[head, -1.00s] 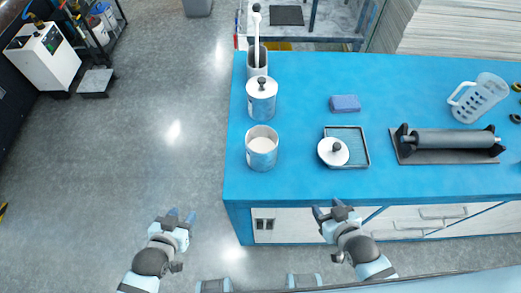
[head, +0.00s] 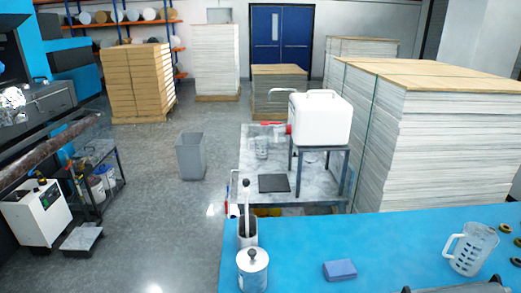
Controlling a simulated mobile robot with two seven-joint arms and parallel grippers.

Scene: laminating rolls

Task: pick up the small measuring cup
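A clear cup (head: 261,146) stands on the grey table (head: 230,199) beyond the blue bench, close to the red spout of a white canister; it looks like the small measuring cup. A larger translucent measuring jug (head: 474,249) with a handle stands on the blue bench at the right.
The white canister (head: 322,118) sits on a small stand (head: 345,163) beside a dark flat pad (head: 273,183). On the blue bench (head: 400,232) are a lidded can (head: 253,273) and a blue sponge (head: 340,270). A grey bin (head: 191,156) stands on open floor at left.

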